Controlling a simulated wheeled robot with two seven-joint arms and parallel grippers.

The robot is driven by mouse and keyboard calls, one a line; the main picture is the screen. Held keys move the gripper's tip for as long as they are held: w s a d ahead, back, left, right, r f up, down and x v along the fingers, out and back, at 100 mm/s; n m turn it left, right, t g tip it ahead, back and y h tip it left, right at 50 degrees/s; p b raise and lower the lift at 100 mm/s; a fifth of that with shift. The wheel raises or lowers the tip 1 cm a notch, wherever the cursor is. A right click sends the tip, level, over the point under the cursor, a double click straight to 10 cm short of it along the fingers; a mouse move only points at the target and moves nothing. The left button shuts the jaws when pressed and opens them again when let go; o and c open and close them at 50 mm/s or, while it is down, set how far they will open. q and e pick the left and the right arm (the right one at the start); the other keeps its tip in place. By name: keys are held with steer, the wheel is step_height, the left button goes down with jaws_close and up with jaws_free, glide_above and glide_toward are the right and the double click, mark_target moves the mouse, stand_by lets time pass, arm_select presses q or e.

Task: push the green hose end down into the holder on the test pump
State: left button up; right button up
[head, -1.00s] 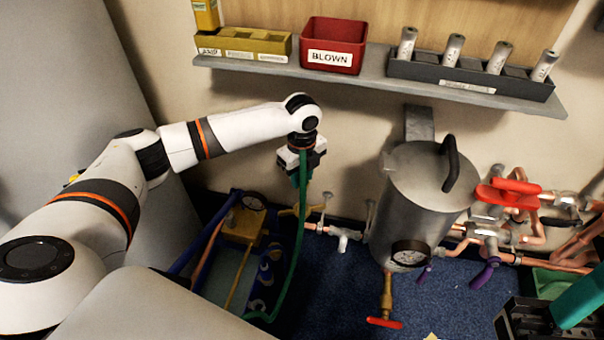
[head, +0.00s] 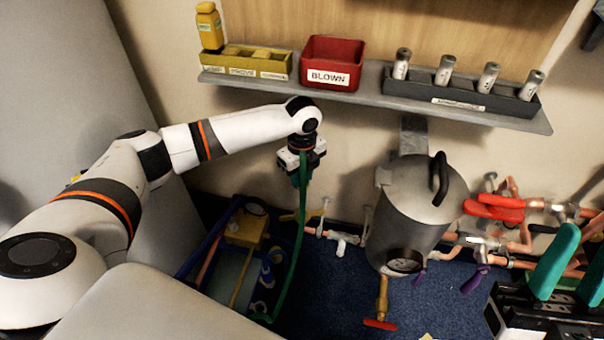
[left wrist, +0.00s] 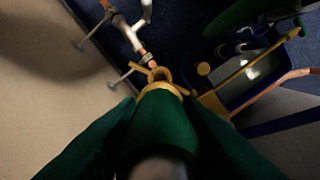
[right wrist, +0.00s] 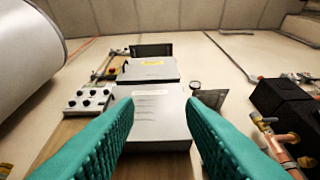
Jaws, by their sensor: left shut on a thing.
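My left gripper (head: 301,175) points down above the floor, left of the steel tank, shut on the green hose end (left wrist: 160,130). The green hose (head: 298,255) hangs from it and curves down to the test pump. A yellow ring-shaped part (left wrist: 160,88) shows at the tip of the hose end; I cannot tell whether they touch. The test pump (head: 243,230), with blue frame, yellow block and gauge, stands below and left of the gripper. It also shows in the left wrist view (left wrist: 250,85). I cannot make out the holder clearly. My right gripper (right wrist: 160,120) is open and empty.
The steel tank (head: 415,205) with gauge stands right of the left gripper. Copper pipes (head: 500,258) with a red-handled valve run along the wall. The shelf (head: 365,98) above carries a red BLOWN bin (head: 332,62), a yellow tray and several grey cylinders.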

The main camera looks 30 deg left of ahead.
steer(key=shift+w+a+f+g+h+p, duration=0.15)
steer(key=shift+w+f+g+p, duration=0.15)
steer(key=shift+w+g, duration=0.35)
steer(key=shift+w+a+f+g+h+p, duration=0.1)
steer(key=shift+w+f+g+h+p, duration=0.1)
steer(key=shift+w+f+g, duration=0.4)
steer(key=shift+w+a+f+g+h+p, duration=0.2)
steer(key=shift+w+g, duration=0.25)
steer(key=shift+w, duration=0.35)
steer(key=shift+d, duration=0.15)
